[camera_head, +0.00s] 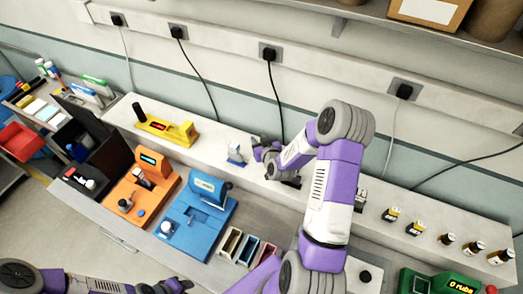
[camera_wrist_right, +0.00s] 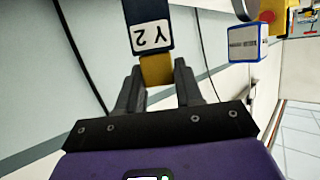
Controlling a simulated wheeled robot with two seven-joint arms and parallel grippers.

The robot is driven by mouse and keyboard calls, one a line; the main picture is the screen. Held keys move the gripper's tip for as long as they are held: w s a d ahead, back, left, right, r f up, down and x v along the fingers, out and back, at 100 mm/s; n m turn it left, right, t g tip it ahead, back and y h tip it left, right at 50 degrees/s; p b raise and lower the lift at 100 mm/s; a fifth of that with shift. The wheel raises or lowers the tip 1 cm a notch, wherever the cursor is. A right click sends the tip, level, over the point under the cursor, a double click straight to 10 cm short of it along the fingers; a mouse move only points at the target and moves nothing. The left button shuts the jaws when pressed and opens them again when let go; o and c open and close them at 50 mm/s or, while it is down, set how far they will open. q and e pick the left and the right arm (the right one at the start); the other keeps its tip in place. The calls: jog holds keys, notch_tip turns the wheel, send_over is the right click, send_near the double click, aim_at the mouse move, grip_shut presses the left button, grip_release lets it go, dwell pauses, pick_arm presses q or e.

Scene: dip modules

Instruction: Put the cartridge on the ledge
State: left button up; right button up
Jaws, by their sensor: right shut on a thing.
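The cartridge (camera_wrist_right: 150,30) is dark blue with a white label reading "Y2", upside down in the right wrist view, and a yellow end (camera_wrist_right: 157,70). My right gripper (camera_wrist_right: 157,82) is shut on that yellow end. In the head view my right gripper (camera_head: 261,152) is over the long pale ledge (camera_head: 330,196) along the wall; the cartridge is not clear there. I cannot tell whether it touches the ledge. My left gripper (camera_head: 178,286) is at the bottom left of the head view, away from the ledge; its jaws are too small to judge.
A blue-and-white block (camera_head: 236,153) stands on the ledge close to my right gripper. A yellow device (camera_head: 165,127) is farther left. Small yellow-and-black items (camera_head: 391,214) and bottles (camera_head: 474,248) are at the right. Orange (camera_head: 142,187) and blue (camera_head: 197,213) machines stand in front.

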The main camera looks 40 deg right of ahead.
jog(key=shift+w+f, duration=0.1)
jog(key=shift+f, duration=0.3)
notch_tip(320, 180, down, 3)
jog(key=shift+f+b, duration=0.1)
jog(key=shift+b, duration=0.8)
jog(key=shift+f, duration=0.15)
jog(key=o, duration=1)
jog(key=shift+f, duration=0.1)
jog(key=shift+o, duration=0.2)
